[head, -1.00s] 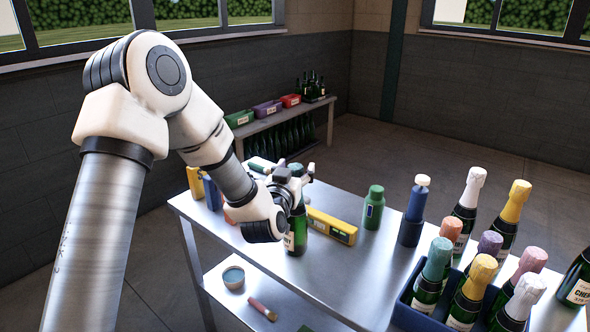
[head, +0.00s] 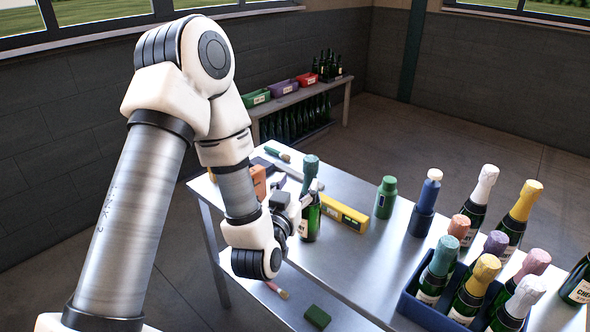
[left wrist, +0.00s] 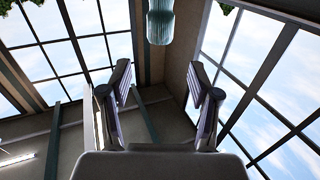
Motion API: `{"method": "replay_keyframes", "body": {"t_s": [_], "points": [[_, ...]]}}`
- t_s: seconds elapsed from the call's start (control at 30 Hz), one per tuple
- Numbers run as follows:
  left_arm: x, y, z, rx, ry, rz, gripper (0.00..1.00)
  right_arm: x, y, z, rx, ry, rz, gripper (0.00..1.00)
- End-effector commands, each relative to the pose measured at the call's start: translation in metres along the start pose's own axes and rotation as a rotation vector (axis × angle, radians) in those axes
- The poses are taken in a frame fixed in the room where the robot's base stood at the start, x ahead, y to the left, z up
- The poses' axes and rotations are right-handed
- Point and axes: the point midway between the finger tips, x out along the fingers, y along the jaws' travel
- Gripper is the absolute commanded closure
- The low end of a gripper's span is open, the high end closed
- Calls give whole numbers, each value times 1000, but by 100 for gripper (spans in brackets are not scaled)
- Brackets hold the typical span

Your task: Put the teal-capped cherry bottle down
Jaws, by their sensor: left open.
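The teal-capped cherry bottle (head: 312,222) stands upright on the metal table, dark green with a teal foil cap. My left gripper (head: 304,202) is just left of it in the head view and partly covers its body and label. In the left wrist view my left gripper (left wrist: 158,82) has its fingers spread with nothing held between them. The bottle's teal cap (left wrist: 160,24) shows there beyond the fingertips at the top. Whether a finger still touches the glass cannot be told. My right gripper is not in view.
A yellow tool (head: 345,214) lies right behind the bottle. A green bottle (head: 386,197) and a blue dispenser (head: 424,205) stand farther right. A blue crate (head: 420,312) of several foil-capped bottles is at front right. The table between bottle and crate is clear.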

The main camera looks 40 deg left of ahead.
Motion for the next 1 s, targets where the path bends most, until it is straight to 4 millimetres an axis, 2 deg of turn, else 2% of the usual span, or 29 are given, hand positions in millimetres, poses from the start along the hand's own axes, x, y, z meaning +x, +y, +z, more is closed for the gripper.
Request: {"method": "replay_keyframes", "body": {"t_s": [0.03,0.17,0.23,0.27,0.37,0.47,0.5,0.57,0.6,0.63,0.7,0.8,0.87,1.0], "points": [[-4,0,-8,1,-5,1,38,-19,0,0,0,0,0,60],[-10,0,-5,-2,-2,4,38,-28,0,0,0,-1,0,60],[-12,2,4,-1,-22,11,38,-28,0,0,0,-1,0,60],[-14,4,12,2,-46,20,38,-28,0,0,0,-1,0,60],[-25,19,69,21,-232,77,38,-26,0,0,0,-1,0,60],[-66,36,161,58,-561,155,38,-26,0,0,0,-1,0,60],[-92,40,199,76,-715,181,38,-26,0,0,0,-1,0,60],[-139,42,249,106,-940,210,38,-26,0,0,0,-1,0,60],[-171,40,275,127,-1081,223,38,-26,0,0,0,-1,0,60],[-195,38,291,141,-1178,228,38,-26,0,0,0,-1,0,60],[-244,32,316,175,-1367,234,38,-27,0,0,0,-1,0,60],[-286,24,331,206,-1526,231,38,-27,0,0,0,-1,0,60],[-295,22,333,212,-1563,228,38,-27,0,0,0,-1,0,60],[-296,22,334,212,-1568,227,38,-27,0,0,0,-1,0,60]]}}
